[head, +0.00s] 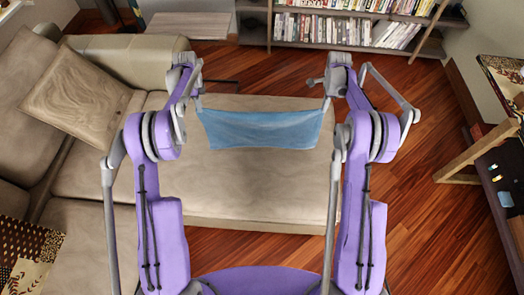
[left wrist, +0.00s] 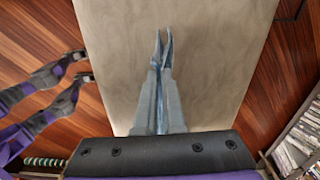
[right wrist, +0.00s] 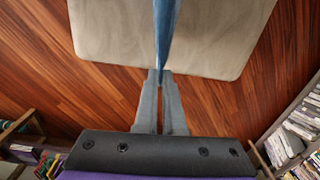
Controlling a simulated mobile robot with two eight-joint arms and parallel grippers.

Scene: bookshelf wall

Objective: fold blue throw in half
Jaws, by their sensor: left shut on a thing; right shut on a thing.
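The blue throw (head: 262,129) hangs between my two grippers in the head view, above the far part of the beige seat. My left gripper (head: 198,103) is shut on its upper left corner. My right gripper (head: 327,103) is shut on its upper right corner. In the left wrist view the throw (left wrist: 161,52) shows as a narrow strip beyond the shut fingers of my left gripper (left wrist: 158,66). In the right wrist view the throw (right wrist: 163,38) runs up from the fingers of my right gripper (right wrist: 159,76). I cannot tell whether its lower edge touches the seat.
The beige sofa seat (head: 250,185) lies bare below the throw. A cushion (head: 82,95) leans at the left. A bookshelf (head: 345,42) stands at the back. A wooden-legged piece of furniture (head: 475,150) is at the right. Wooden floor (head: 420,215) is clear right of the seat.

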